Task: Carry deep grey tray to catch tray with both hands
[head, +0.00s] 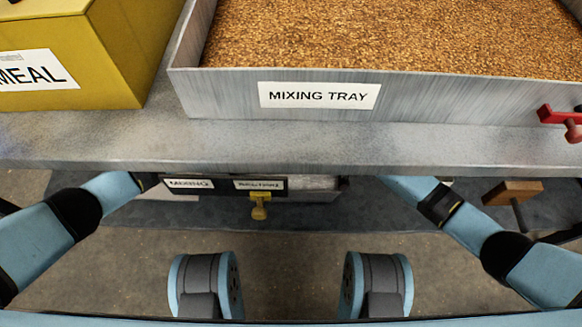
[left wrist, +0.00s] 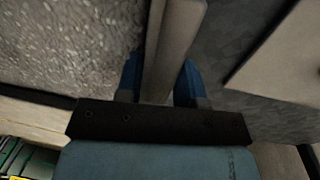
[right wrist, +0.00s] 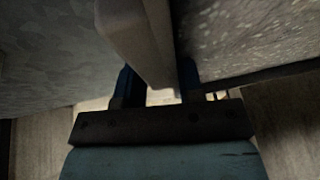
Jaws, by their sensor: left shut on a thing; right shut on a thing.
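The deep grey tray shows only in part, as a pale grey wall (left wrist: 178,40) in the left wrist view and another grey wall (right wrist: 138,38) in the right wrist view. My left gripper (left wrist: 160,78) is shut on one wall, with a blue finger on each side. My right gripper (right wrist: 156,82) is shut on the other wall in the same way. A speckled grey surface lies beside each wall. In the head view both forearms reach under the bench edge, and the grippers are hidden there. I cannot make out the catch tray for certain.
The bench (head: 330,140) overhangs my forearms. On it stand the mixing tray (head: 225,92) full of brown grain, a yellow meal box (head: 125,45) and a red handle (head: 572,122). Below are a labelled dark panel (head: 222,185), a yellow knob (head: 260,207) and a brown block (head: 512,191).

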